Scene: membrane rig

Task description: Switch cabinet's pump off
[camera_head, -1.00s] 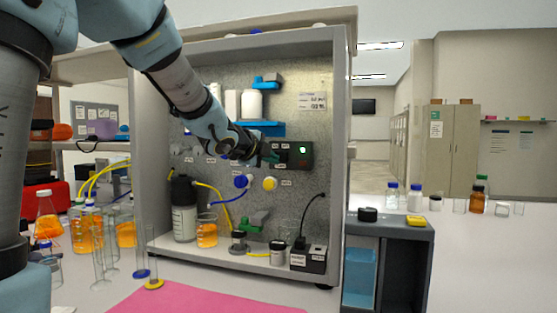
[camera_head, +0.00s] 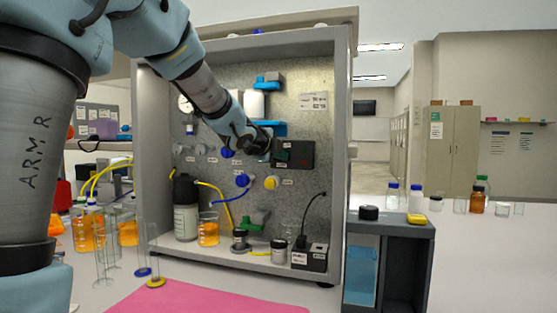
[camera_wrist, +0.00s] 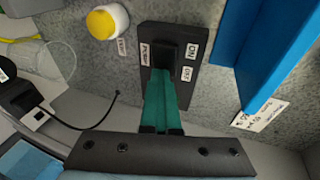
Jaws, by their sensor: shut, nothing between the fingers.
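The pump switch is a black box (camera_head: 300,154) on the back panel of the open cabinet (camera_head: 340,120). No lit green light shows on it in the head view. In the wrist view the switch plate (camera_wrist: 188,85) carries white ON and OFF labels and a dark raised switch part (camera_wrist: 168,52). My gripper (camera_wrist: 166,76) has its green fingers together and empty, with the tips at or just in front of the switch part; contact is hard to tell. In the head view my gripper (camera_head: 276,152) is at the box's left side, partly hidden by my wrist.
A yellow-capped knob (camera_wrist: 102,24) and a blue shelf (camera_wrist: 270,40) flank the switch in the wrist view. A dark bottle (camera_head: 185,205), a beaker of orange liquid (camera_head: 208,232) and a black socket box (camera_head: 310,258) with a cable stand on the cabinet floor.

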